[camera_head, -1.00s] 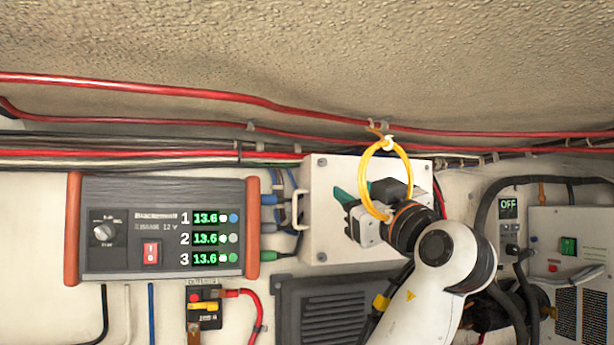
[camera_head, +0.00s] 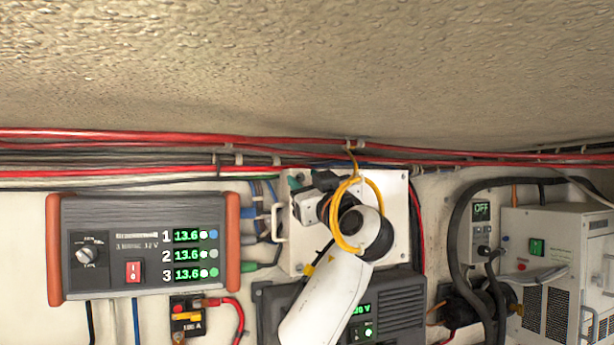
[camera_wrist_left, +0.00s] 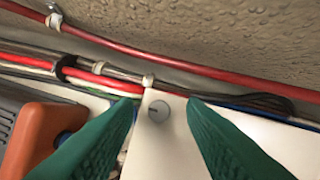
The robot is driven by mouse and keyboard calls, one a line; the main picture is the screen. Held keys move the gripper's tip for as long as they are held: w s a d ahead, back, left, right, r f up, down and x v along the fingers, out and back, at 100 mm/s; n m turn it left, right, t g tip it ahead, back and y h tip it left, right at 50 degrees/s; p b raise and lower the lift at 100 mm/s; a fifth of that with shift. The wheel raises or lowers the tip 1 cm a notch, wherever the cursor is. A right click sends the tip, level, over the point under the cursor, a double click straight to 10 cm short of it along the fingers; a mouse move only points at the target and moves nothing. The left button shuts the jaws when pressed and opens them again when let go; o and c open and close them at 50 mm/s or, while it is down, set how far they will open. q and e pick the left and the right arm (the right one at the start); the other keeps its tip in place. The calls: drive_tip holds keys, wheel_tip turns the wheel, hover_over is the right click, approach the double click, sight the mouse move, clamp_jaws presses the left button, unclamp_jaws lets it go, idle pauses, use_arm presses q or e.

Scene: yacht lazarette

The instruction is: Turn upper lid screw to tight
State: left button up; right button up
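The white box lid (camera_head: 395,245) is on the wall, with a handle on its left side. In the left wrist view, the round grey upper lid screw (camera_wrist_left: 158,111) sits near the edge of the white lid (camera_wrist_left: 172,155), its slot roughly upright. My left gripper (camera_head: 295,183) is at the box's upper left corner, and its arm hides much of the lid. In the wrist view its green fingers (camera_wrist_left: 160,104) are open, with the screw seen between their tips. I cannot tell the depth left to it. The upper screw is hidden in the head view. My right gripper is not in view.
A yellow cable loop (camera_head: 377,192) hangs in front of my left arm. Red cables (camera_head: 280,140) run just above the box. A grey charger with orange ends (camera_head: 232,240) stands left. A grey vented unit (camera_head: 402,305) is below, and a pale equipment box (camera_head: 570,225) is right.

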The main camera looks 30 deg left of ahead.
use_arm(q)
drive_tip(key=shift+w+f, duration=0.1)
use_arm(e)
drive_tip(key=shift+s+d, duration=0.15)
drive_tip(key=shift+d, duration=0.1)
use_arm(q)
drive_tip(key=shift+a, duration=0.1)
clamp_jaws()
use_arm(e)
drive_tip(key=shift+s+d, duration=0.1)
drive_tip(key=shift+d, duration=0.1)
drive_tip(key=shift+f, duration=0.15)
